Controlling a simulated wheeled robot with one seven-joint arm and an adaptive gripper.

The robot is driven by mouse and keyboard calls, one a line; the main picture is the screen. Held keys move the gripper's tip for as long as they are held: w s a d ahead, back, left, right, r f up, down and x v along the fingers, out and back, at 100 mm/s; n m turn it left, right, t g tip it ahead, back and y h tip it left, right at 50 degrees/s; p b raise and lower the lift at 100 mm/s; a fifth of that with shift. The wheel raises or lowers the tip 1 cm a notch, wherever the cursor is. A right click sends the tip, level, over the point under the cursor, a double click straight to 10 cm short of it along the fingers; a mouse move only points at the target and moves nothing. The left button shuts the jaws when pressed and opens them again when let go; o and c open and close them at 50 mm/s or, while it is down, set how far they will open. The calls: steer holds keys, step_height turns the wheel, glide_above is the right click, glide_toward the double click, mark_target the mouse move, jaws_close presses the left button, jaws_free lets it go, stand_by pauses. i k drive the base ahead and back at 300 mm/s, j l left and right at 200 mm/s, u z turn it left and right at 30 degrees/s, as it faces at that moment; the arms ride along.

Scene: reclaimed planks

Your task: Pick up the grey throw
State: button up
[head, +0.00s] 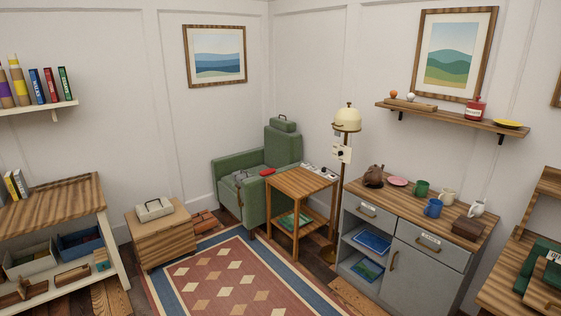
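The green armchair (228,162) stands in the corner of the room. A small, rumpled grey item (240,177) lies at the front of its seat; it may be the grey throw, but it is too small to be sure. A red object (267,171) lies beside it, to the right. No other grey cloth is clear in the head view. My gripper is not in view.
A wooden side table (301,181) and a floor lamp (347,118) stand right of the armchair. A low wooden chest (160,243) is at its left. A patterned rug (222,270) covers the floor in front. A grey cabinet (425,275) stands at right.

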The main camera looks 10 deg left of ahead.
mark_target(240, 175)
steer(key=i+j+u, duration=0.35)
steer(key=i, duration=0.65)
steer(key=i+u, duration=0.4)
steer(key=i, duration=0.6)
steer(key=i+z, duration=0.1)
steer(key=i, duration=0.45)
steer(key=i+j+z, duration=0.1)
steer(key=i, duration=0.45)
steer(key=i+j+z, duration=0.1)
steer(key=i, duration=0.45)
steer(key=i+j+z, duration=0.1)
steer(key=i+j, duration=0.15)
steer(key=i, duration=0.3)
steer(key=i+j+z, duration=0.25)
steer(key=i+z, duration=0.2)
steer(key=i+j+z, duration=0.9)
steer(key=k, duration=0.1)
